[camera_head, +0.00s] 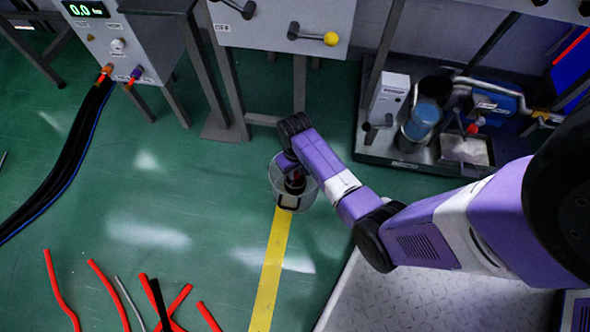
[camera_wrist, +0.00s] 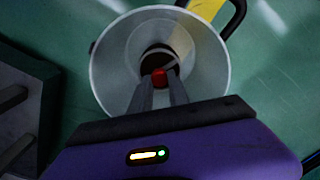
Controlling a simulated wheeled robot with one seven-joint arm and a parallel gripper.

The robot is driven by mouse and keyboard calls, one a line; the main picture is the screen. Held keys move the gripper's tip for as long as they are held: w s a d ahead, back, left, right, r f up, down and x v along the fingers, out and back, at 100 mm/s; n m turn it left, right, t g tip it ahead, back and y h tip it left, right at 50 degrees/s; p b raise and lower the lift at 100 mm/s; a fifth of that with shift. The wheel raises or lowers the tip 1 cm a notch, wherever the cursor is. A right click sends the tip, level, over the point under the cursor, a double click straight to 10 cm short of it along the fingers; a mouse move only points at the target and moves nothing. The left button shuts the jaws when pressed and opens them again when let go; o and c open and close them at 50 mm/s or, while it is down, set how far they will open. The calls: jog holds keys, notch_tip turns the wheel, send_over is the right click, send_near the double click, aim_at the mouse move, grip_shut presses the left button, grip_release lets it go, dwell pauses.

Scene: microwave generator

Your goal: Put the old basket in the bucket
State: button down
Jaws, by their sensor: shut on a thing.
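The bucket (camera_wrist: 208,62) is a pale grey, round, open container, seen from above in the wrist view. In the head view the bucket (camera_head: 279,187) stands on the green floor at the end of a yellow stripe. My gripper (camera_wrist: 160,82) points down into the bucket's mouth, its fingers shut on a small red part. This red part belongs to the dark round thing, which I take for the old basket (camera_wrist: 157,58). The dark thing appears inside the bucket's outline; I cannot tell whether it touches the bottom. In the head view my wrist partly covers it.
A black curved handle (camera_wrist: 236,18) shows beside the bucket in the wrist view. Red hoses (camera_head: 108,288) lie on the floor at lower left. A rig with a blue container (camera_head: 424,122) stands at right. Grey cabinets line the back. The floor left of the bucket is clear.

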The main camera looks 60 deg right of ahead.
aim_at(295, 181)
jog(key=shift+f, duration=1.05)
jog(key=shift+f+b, duration=0.15)
jog(key=shift+b, duration=0.15)
jog(key=c, duration=1.3)
grip_release()
jog(key=shift+o, duration=0.2)
